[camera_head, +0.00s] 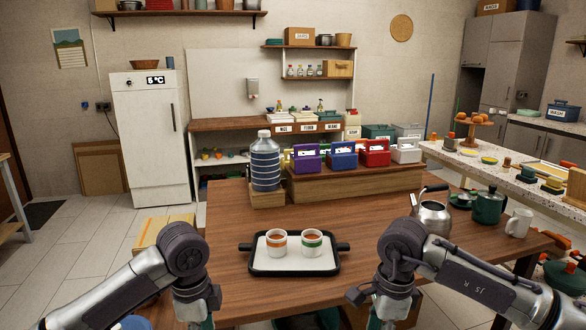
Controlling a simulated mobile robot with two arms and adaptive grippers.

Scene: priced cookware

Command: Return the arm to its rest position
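My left arm comes in at the bottom left, with its gripper (200,306) pointing down near the table's front edge. My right arm comes in at the bottom right, with its gripper (386,306) also pointing down at the front of the table. Both grippers are cut off by the bottom of the picture, so their fingertips are hidden. I see nothing held in either one. Both are apart from the tray (294,271), which lies between and beyond them. An orange-banded cup (276,243) and a green-banded cup (312,243) stand upright on the tray.
A wooden table (230,226) spreads ahead. A large blue bottle (265,163) stands on a block at the back left, beside colored boxes (342,155) on a raised stand. A metal kettle (432,214), green pot (489,206) and white mug (519,223) stand at the right.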

